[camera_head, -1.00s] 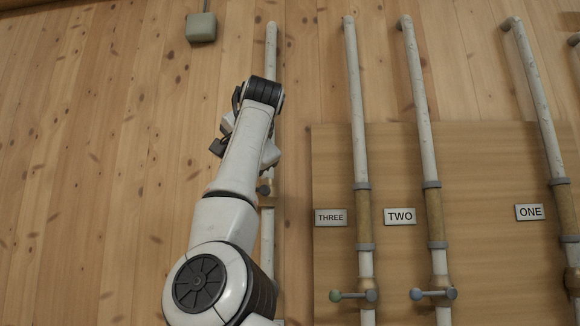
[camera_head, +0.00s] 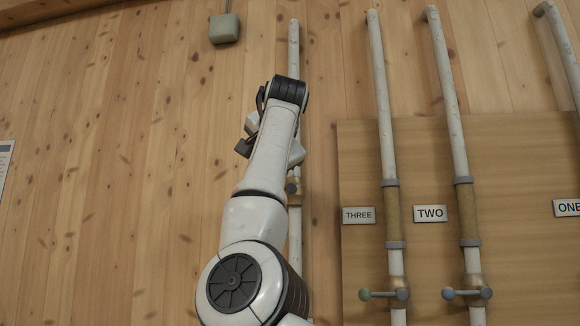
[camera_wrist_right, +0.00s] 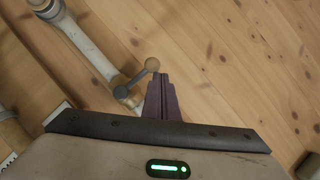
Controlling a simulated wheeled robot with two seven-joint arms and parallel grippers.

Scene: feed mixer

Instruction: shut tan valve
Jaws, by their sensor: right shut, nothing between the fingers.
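In the right wrist view, the tan valve's lever ends in a round tan knob (camera_wrist_right: 152,65) and runs to a grey hub on a white pipe (camera_wrist_right: 90,50). My right gripper (camera_wrist_right: 161,78) is shut and empty, its dark fingertips just beside the knob; I cannot tell whether they touch. In the head view, an arm of mine stands in front of the leftmost pipe (camera_head: 294,50). A dark valve end (camera_head: 292,188) shows beside the arm; the knob and gripper fingers are hidden there. My left gripper is not in view.
A greenish box (camera_head: 224,29) hangs above. The plank wall to the left is mostly bare.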

